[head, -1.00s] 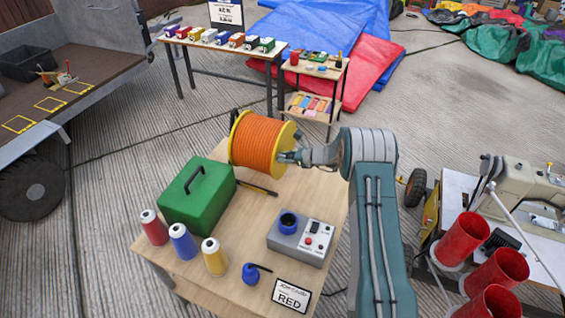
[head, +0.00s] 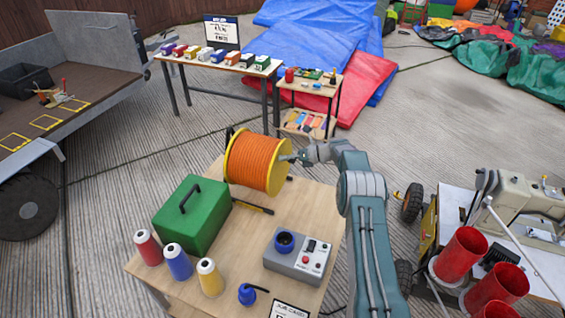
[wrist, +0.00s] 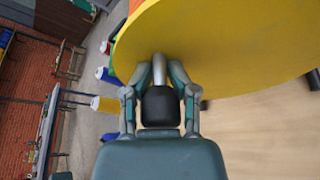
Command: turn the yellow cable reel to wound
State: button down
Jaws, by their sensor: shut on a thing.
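The yellow cable reel (head: 229,155), wound with orange cable (head: 256,163), stands on its side axis at the far edge of the wooden table. My gripper (head: 300,157) is at the right face of the reel. In the wrist view my gripper (wrist: 159,75) is shut on a pale grey handle (wrist: 159,68) that sticks out from the yellow flange (wrist: 215,45). The fingertips are close to the flange.
On the wooden table (head: 235,240) are a green box (head: 193,215), red, blue and yellow cone spools (head: 178,262), a grey control box (head: 300,257) and a small blue bottle (head: 247,294). A machine with red cups (head: 462,254) stands at right.

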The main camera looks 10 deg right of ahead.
jog(key=shift+w+d+m, duration=0.2)
jog(key=shift+d+m, duration=0.1)
jog(key=shift+d, duration=0.15)
jog(key=c, duration=0.7)
grip_release()
jog(key=shift+d, duration=0.2)
jog(key=v, duration=1.2)
jog(key=shift+w+d+f, duration=0.15)
jog(key=shift+w+f, duration=0.05)
